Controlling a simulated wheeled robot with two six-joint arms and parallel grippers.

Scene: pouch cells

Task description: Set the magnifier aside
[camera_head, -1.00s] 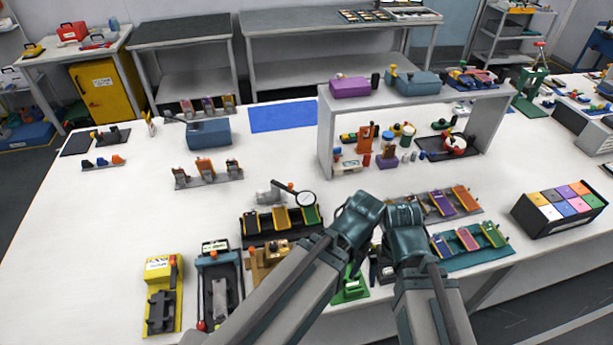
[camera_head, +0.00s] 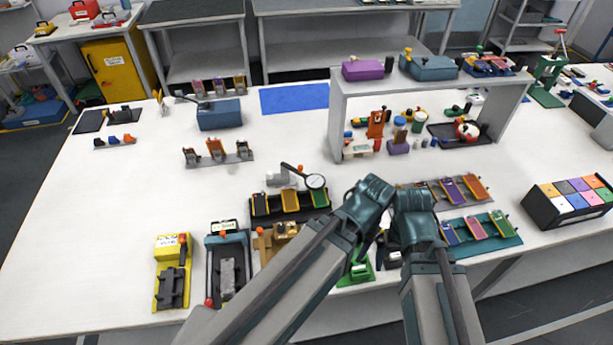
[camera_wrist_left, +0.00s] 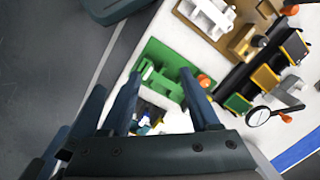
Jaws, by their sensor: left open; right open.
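The magnifier (camera_head: 316,182) has a round dark-rimmed lens on a black arm with an orange knob and a grey base. It stands at the back edge of a black rack (camera_head: 262,212) with several coloured slots, its lens near the green slot. It also shows at the right of the left wrist view (camera_wrist_left: 258,117). My left gripper (camera_wrist_left: 159,80) is open and empty, with a green fixture (camera_wrist_left: 168,72) near its fingertips, apart from the magnifier. My right gripper (camera_head: 392,252) is open, pointing down in front of the rack's right side; its fingers are partly hidden.
A teal rack (camera_head: 505,240) and a black box with coloured lids (camera_head: 553,217) stand at the right. Yellow (camera_head: 172,285) and black-blue (camera_head: 226,262) fixtures stand front left. A white shelf (camera_head: 337,120) stands behind.

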